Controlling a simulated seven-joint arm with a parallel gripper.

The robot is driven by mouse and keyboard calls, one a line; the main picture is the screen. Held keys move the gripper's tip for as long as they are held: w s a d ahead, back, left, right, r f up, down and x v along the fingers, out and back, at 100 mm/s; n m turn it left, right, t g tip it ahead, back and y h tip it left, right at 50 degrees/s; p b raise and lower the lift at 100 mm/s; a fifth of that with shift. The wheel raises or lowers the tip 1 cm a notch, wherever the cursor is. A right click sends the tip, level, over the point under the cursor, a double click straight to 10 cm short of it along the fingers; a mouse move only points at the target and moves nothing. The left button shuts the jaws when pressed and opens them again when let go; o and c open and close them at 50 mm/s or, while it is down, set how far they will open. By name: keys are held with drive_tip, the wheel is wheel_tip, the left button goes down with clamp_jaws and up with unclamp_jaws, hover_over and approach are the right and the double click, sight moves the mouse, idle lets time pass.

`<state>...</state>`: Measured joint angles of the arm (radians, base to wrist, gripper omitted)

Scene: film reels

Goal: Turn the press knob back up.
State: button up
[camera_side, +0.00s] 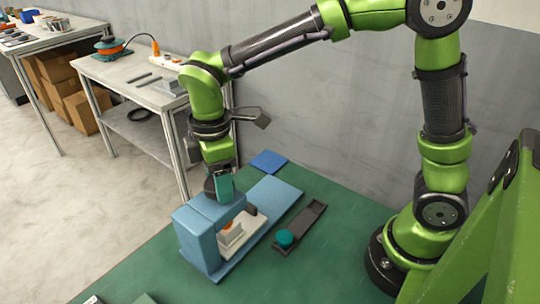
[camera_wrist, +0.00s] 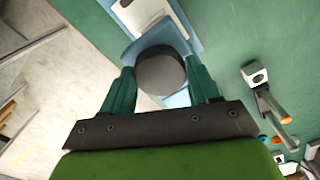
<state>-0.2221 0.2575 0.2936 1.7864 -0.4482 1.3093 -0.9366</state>
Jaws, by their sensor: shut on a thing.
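The blue press (camera_side: 196,242) stands on the green table, and part of it shows in the wrist view (camera_wrist: 141,50). Its knob is a dark round cap on top (camera_wrist: 160,72), partly hidden by my fingers in the side view. My gripper (camera_side: 222,186) points down over the press top. In the wrist view my gripper (camera_wrist: 163,80) has its two teal fingers on either side of the knob, shut on it. A pale block with an orange part (camera_side: 231,235) sits in the press opening. The knob's turn angle cannot be read.
In the wrist view a grey tool with an orange end (camera_wrist: 268,98) lies at the right. The green table (camera_side: 345,235) is bare further right.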

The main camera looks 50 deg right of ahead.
drive_tip(key=o, duration=1.1)
drive_tip(key=shift+c, duration=0.2)
wheel_tip(320, 180, up, 17)
drive_tip(key=shift+w, duration=0.1)
drive_tip(key=s+d+f+m+t+y, duration=0.2)
drive_tip(key=s+d+f+m+t, duration=0.5)
drive_tip(key=d+m, duration=0.7)
drive_tip(key=s+f+m, duration=0.2)
drive_tip(key=s, duration=0.2)
drive_tip(key=shift+s+d+m, duration=0.25)
drive_tip(key=shift+d+m, duration=0.1)
drive_tip(key=shift+m, duration=0.05)
